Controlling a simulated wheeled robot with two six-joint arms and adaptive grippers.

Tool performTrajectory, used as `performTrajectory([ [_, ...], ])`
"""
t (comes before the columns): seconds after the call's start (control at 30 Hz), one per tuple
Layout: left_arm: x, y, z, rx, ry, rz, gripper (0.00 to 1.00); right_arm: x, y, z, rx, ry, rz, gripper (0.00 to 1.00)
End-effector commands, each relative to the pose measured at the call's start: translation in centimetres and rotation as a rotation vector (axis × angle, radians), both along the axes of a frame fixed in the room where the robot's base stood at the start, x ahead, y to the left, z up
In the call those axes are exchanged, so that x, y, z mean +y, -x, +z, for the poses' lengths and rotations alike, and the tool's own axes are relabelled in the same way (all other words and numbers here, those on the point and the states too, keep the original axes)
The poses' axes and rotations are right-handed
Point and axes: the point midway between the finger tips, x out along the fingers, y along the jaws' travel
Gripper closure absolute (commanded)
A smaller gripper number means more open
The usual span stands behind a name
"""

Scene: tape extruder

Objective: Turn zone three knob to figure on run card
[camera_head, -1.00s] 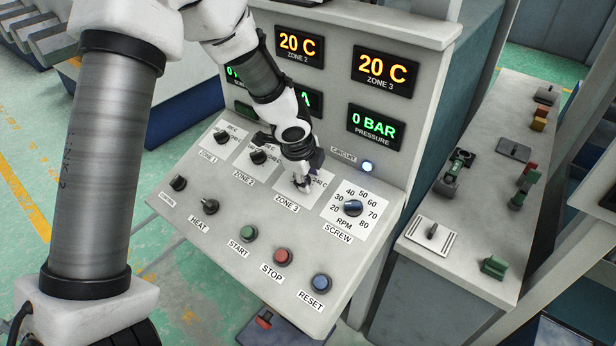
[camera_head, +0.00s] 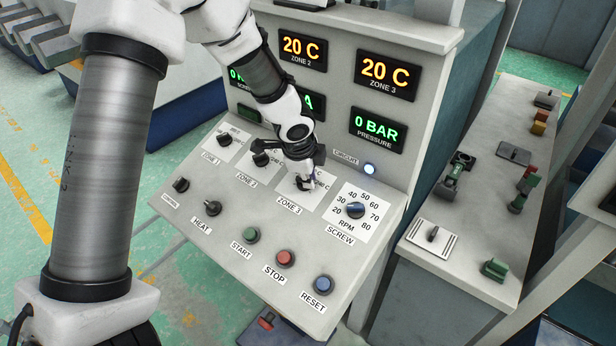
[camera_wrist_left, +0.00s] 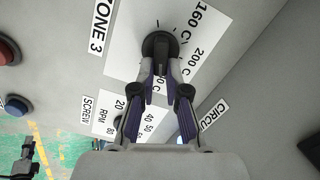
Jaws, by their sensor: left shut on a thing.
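The zone three knob is a black dial on a white scale plate; it shows best in the left wrist view (camera_wrist_left: 160,45), at the top middle. Figures 160 C and 200 C are readable beside it there. My left gripper (camera_wrist_left: 161,68) is shut on the knob, its fingers on either side of the knob's grip. In the head view my left gripper (camera_head: 305,182) stands over the ZONE 3 plate (camera_head: 322,196) and hides most of the knob. The ZONE 3 display (camera_head: 386,75) reads 20 C. My right gripper is not in view. No run card can be made out.
Start (camera_head: 251,235), stop (camera_head: 285,258) and reset (camera_head: 323,285) buttons line the panel's lower part. A side bench (camera_head: 460,262) holds several small parts.

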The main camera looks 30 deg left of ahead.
Motion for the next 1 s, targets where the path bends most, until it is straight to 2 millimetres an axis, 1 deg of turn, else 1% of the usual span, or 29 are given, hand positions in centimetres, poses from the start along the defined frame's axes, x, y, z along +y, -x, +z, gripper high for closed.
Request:
performTrajectory([
  [0.03,-0.02,0.17,-0.36,0.009,0.014,0.033,1.00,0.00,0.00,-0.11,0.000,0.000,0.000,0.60],
  [0.3,0.14,-0.11,-0.36,0.015,0.087,0.236,1.00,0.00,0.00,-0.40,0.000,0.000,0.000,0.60],
  [0.5,0.26,-0.28,-0.34,0.020,0.131,0.358,1.00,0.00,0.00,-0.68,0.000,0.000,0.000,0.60],
  [0.7,0.35,-0.33,-0.32,0.023,0.157,0.432,1.00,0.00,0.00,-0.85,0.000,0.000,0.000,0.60],
  [1.0,0.38,-0.29,-0.31,0.026,0.167,0.462,1.00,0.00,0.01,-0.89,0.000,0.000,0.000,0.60],
])
